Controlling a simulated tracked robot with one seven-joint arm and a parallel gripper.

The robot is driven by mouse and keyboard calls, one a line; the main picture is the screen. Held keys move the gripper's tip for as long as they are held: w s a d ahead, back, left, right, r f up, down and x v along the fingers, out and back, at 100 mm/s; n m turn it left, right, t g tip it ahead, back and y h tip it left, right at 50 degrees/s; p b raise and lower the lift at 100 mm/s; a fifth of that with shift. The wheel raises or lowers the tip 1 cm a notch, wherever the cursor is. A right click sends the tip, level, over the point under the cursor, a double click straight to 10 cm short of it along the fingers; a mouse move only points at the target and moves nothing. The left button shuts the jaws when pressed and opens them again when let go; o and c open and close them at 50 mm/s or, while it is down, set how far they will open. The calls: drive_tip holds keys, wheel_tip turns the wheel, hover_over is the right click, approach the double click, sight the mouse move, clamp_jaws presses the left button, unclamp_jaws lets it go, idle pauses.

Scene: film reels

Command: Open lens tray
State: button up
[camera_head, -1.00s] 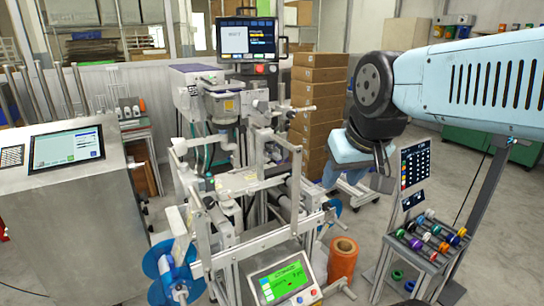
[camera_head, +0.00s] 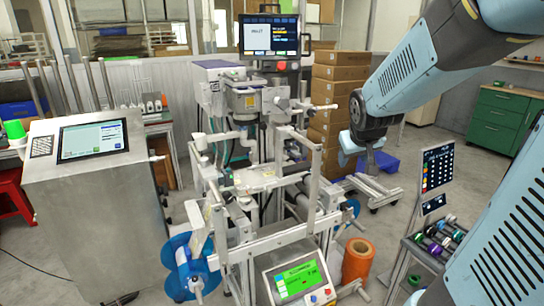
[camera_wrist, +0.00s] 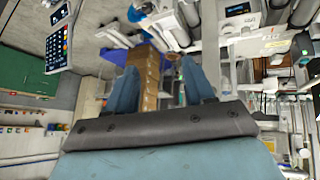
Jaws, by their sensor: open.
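My gripper (camera_wrist: 160,84) is open in the wrist view, with two blue fingers well apart and nothing between them. Boxes show beyond the fingers. In the head view my gripper (camera_head: 349,146) is small and partly hidden by my own wrist, in front of the box stack and right of the metal machine (camera_head: 262,178). It appears apart from the machine. I cannot pick out a lens tray for certain in either view, nor tell whether any tray is open.
Blue reel (camera_head: 184,265) and orange roll (camera_head: 358,262) sit low at the machine's front. A green-lit screen (camera_head: 297,280) stands there too. A steel console (camera_head: 90,210) is at left, stacked boxes (camera_head: 328,108) behind, and a small parts rack (camera_head: 433,245) at right. Some floor is clear at right.

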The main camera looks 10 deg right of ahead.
sight(299, 155)
drive_tip(key=w+f+n+t+y, duration=0.1)
drive_tip(key=w+f, duration=0.3)
drive_tip(key=w, duration=0.2)
drive_tip(key=w+d+f+n+t+y, duration=0.1)
drive_tip(key=w+f+t, duration=0.1)
drive_tip(key=w+f, duration=0.3)
drive_tip(key=w+f+n+t+y, duration=0.1)
drive_tip(key=w+f, duration=0.3)
drive_tip(key=w, duration=0.3)
drive_tip(key=shift+w+d+f+n, duration=0.1)
drive_tip(key=shift+d+f+n, duration=0.05)
drive_tip(key=shift+f+n, duration=0.25)
drive_tip(key=w+a+t+y, duration=0.2)
drive_tip(key=t, duration=0.1)
drive_tip(key=w+a+t+y, duration=0.2)
drive_tip(key=a+t, duration=0.1)
drive_tip(key=shift+w+a+y, duration=0.25)
drive_tip(key=shift+w+y, duration=0.1)
drive_tip(key=shift+y, duration=0.05)
drive_tip(key=shift+x, duration=3.75)
drive_tip(key=shift+a+r, duration=0.1)
drive_tip(key=shift+r, duration=0.05)
